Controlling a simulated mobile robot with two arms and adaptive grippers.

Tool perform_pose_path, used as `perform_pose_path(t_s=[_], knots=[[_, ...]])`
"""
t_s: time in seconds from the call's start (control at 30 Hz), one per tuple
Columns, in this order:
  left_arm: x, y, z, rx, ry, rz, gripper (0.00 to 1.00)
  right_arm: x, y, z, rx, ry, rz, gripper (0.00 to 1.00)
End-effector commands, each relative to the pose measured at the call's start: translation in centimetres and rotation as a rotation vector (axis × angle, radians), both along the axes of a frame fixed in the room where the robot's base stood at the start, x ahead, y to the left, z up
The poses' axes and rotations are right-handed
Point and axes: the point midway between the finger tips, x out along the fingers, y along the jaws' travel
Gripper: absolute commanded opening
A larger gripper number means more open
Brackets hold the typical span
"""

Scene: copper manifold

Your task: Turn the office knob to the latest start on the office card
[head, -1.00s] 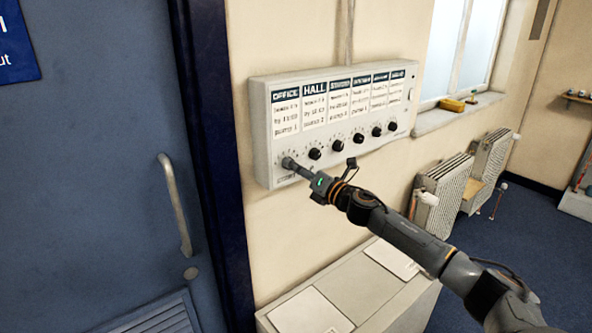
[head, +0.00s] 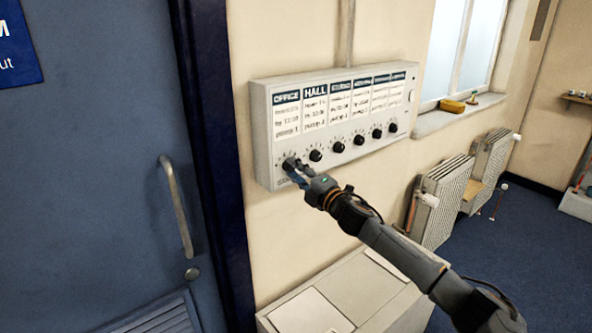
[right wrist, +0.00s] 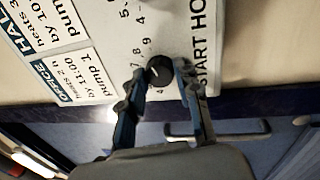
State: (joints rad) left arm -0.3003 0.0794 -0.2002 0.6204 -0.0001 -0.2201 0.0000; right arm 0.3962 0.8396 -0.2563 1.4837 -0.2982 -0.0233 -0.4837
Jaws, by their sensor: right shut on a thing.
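The office knob (head: 289,162) is the leftmost black knob on the white wall panel, under the office card (head: 287,116). My right gripper (head: 293,168) is at this knob. In the right wrist view, its fingers (right wrist: 160,77) lie on either side of the black office knob (right wrist: 158,69), shut on it. Printed dial numbers and "START HO…" show beside the knob; its exact setting is hard to read. The office card (right wrist: 64,82) there reads "heats 2 h", "by 11:00", "pump 1". My left gripper is out of view.
The white panel (head: 262,150) carries several more cards and knobs to the right, the hall knob (head: 316,155) closest. A blue door (head: 100,130) with a handle (head: 176,205) is at left. A pale cabinet (head: 375,285) stands below; radiators (head: 440,205) are at right.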

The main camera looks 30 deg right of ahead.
Motion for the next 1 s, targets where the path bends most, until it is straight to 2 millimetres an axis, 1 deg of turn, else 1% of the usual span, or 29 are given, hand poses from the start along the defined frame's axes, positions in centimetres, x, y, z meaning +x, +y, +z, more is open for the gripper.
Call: perform_pose_path(t_s=[0.2, 0.63, 0.67, 0.7, 0.77, 1.0], knots=[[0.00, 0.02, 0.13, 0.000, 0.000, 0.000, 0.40, 0.02, -0.08, 0.08, 0.045, 0.003, -0.003, 0.01], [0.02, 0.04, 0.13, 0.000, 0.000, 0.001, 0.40, 0.01, -0.09, 0.05, 0.052, 0.003, -0.003, 0.01], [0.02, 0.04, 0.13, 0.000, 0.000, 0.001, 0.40, 0.01, -0.09, 0.05, 0.052, 0.003, -0.003, 0.34], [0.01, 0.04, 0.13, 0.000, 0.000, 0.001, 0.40, 0.01, -0.09, 0.04, 0.052, 0.003, -0.003, 0.42], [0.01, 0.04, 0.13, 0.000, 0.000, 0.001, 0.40, 0.01, -0.07, 0.04, 0.052, 0.003, -0.003, 0.54], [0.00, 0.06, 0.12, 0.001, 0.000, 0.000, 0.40, 0.01, -0.01, 0.01, 0.051, 0.004, -0.001, 0.55]])
